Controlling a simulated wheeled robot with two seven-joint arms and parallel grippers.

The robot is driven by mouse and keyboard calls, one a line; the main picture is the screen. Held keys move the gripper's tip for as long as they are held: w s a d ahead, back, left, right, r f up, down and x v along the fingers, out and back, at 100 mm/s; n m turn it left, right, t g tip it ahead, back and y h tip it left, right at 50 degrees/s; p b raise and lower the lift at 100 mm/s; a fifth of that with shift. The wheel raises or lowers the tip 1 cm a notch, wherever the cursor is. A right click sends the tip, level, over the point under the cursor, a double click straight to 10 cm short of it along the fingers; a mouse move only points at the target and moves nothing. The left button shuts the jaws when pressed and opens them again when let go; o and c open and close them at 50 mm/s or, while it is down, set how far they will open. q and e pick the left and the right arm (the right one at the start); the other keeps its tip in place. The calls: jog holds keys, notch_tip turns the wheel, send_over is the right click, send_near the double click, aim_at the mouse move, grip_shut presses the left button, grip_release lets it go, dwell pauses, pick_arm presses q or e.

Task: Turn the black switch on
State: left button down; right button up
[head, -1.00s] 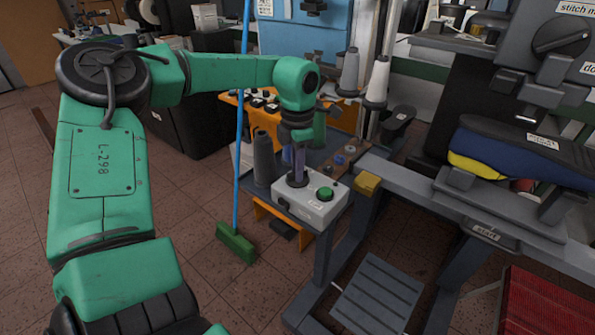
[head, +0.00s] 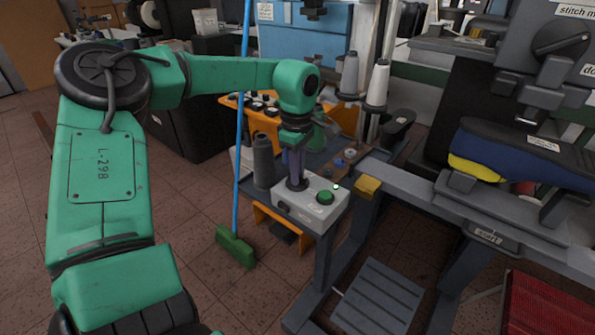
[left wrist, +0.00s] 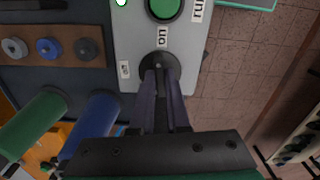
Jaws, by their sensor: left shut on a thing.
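The black switch (left wrist: 172,62) is a round dark knob on a light grey control box (head: 292,209). In the left wrist view, a label "on" sits straight above the knob and another small label sits to its left. My left gripper (head: 297,183) points down onto the switch; its fingers (left wrist: 160,82) are closed on the knob and hide part of it. A small green lamp (head: 336,186) at the box's corner glows brightly; its edge also shows in the left wrist view (left wrist: 121,2). My right gripper is out of view.
A green push button (head: 325,197) sits beside the switch, near a label "run". A dark thread cone (head: 263,162) stands close left of my gripper. A blue-handled broom (head: 236,247) stands left of the box. A machine frame (head: 440,205) fills the right.

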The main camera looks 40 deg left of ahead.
pick_arm(q)
jog(key=shift+r+m, duration=0.1)
jog(key=shift+m, duration=0.7)
jog(key=c, duration=0.9)
grip_release()
notch_tip(320, 180, up, 15)
jog(key=shift+f, duration=0.2)
